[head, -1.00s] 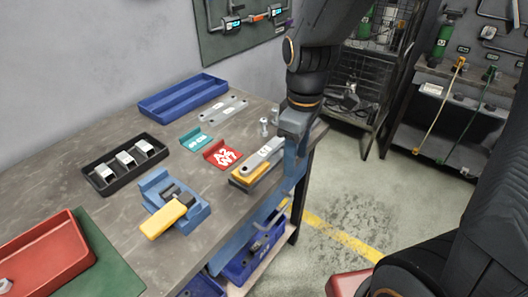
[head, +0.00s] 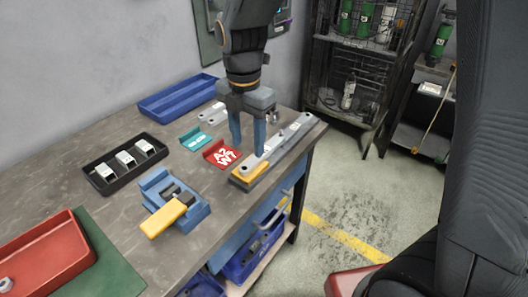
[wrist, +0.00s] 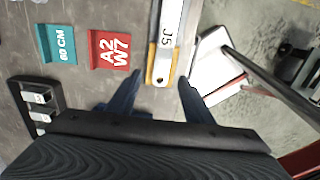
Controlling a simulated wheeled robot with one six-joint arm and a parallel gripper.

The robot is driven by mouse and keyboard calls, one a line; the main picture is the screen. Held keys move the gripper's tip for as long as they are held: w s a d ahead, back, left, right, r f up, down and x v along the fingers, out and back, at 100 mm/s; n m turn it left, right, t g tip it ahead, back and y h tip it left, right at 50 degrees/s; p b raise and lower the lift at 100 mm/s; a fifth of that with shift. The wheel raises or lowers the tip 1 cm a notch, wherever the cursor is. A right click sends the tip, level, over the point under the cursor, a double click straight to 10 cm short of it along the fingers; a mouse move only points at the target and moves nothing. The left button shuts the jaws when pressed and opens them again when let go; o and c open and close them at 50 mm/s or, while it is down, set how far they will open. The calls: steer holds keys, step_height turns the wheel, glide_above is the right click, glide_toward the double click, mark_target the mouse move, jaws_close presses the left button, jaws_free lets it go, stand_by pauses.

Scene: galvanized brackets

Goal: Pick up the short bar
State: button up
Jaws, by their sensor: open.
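A pale grey flat bar (head: 287,142) with rounded ends and a label lies along a yellow-ended block at the table's right edge. It also shows in the wrist view (wrist: 168,50), with a label. I cannot tell its length against other bars. My gripper (head: 248,150) is open and points down over the near part of this bar. Contact cannot be told. Grey plates with holes (head: 210,115) lie behind, partly hidden by my gripper.
A red A2 W7 label plate (head: 222,154) and a teal plate (head: 196,139) lie left of my gripper. A blue tray (head: 180,103), a black tray (head: 103,184), a blue fixture with a yellow handle (head: 160,220) and a red bin (head: 78,245) are further left.

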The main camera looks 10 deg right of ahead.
mark_target(251, 162)
steer(key=shift+d+f+p, duration=0.2)
steer(key=shift+f+p, duration=0.2)
steer(key=shift+f, duration=1.05)
steer(key=shift+d+f+p, duration=0.15)
steer(key=shift+f+p, duration=0.2)
steer(key=shift+f, duration=1.1)
jaws_close()
